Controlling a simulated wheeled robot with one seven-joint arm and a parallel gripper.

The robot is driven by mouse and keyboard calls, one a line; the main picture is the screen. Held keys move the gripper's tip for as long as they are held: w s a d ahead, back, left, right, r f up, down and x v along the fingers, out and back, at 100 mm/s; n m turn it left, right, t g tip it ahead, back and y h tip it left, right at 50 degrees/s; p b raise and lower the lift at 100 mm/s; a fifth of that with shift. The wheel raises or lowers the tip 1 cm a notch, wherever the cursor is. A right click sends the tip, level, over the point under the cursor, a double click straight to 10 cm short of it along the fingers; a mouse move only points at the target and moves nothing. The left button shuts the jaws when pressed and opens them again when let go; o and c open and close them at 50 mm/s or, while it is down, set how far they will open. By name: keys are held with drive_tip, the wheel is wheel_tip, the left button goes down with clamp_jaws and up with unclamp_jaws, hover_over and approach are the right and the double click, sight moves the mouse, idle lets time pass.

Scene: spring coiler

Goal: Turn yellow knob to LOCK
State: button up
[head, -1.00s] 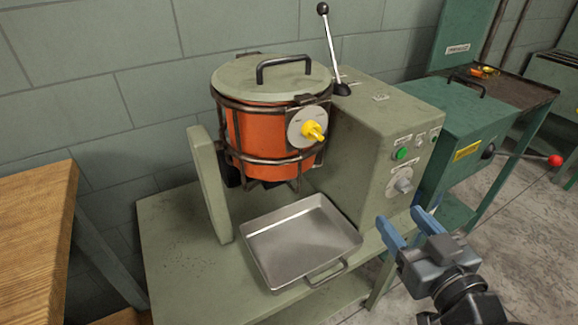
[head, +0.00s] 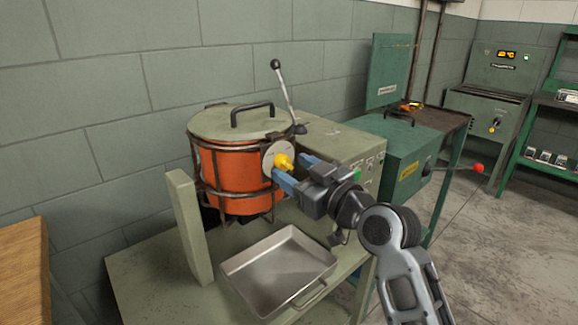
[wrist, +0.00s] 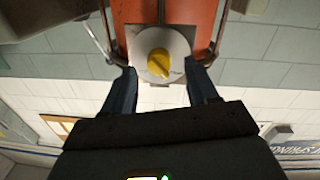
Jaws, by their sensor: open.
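The yellow knob (head: 283,161) sits on a round grey dial plate (head: 268,158) on the side of the orange drum (head: 235,180). In the wrist view the knob (wrist: 159,63) lies between and just beyond my two fingertips, its ridge slanted; the plate's lettering is too small to read. My gripper (head: 290,172) is open, with its blue fingers pointing at the knob. In the head view the fingertips are close to the dial. I cannot tell whether they touch it.
Dark bars of a cage surround the drum, and a black-knobbed lever (head: 284,90) rises beside its lid. A metal tray (head: 280,268) lies below on the bench. A green upright post (head: 190,230) stands left of it. A green control housing (head: 340,145) is behind my gripper.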

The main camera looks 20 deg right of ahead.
drive_tip(key=shift+x, duration=1)
drive_tip(key=c, duration=1.1)
